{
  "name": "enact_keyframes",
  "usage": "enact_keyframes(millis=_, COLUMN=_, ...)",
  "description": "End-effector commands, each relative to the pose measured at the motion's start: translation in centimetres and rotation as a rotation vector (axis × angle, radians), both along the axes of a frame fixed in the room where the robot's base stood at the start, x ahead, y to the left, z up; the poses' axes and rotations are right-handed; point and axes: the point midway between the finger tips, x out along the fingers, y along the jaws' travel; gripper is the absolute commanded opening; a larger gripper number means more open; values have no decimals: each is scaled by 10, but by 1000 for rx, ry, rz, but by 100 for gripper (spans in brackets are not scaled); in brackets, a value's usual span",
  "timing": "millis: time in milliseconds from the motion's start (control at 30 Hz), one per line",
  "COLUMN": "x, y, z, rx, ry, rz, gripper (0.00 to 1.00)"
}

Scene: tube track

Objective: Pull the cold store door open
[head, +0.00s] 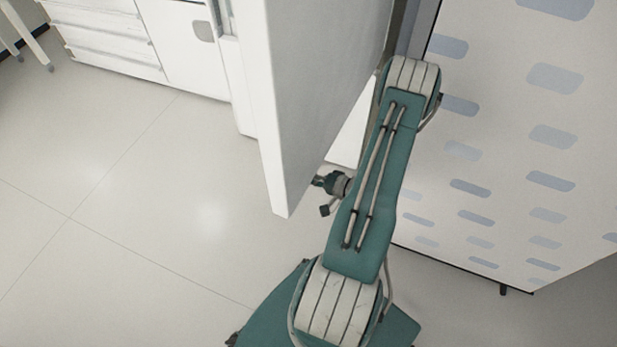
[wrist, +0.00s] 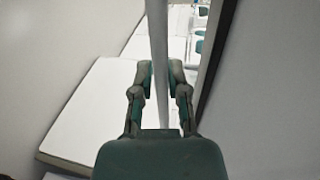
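The cold store door (head: 320,90) is a thick white panel in the head view, its lower free corner hanging over the floor. It stands out at an angle from a grey upright (head: 425,25), so it looks open. My gripper (head: 319,194) is low beside the door's right face, partly behind my arm, with its fingers apart. In the wrist view a pale upright bar (wrist: 158,50) runs between the two fingers of my gripper (wrist: 160,80). Whether this bar is the door's handle or its edge, and whether the fingers touch it, I cannot tell.
White cabinets with drawers (head: 105,38) stand at the back left. A pale wall panel with blue patches (head: 520,150) is close on my arm's right. The tiled floor (head: 110,200) to the left is clear. A dark strip (wrist: 217,50) runs right of the bar.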

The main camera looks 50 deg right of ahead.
Motion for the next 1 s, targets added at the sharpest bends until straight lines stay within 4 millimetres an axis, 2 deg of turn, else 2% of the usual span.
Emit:
enact_keyframes(millis=333, x=0, y=0, z=0, rx=1, ry=-2, rz=0, gripper=31)
enact_keyframes(millis=467, x=-9, y=-3, z=3, rx=-1, ry=-2, rz=-3, gripper=31)
enact_keyframes(millis=1000, x=-98, y=-31, z=19, rx=0, ry=-1, rz=-5, gripper=31)
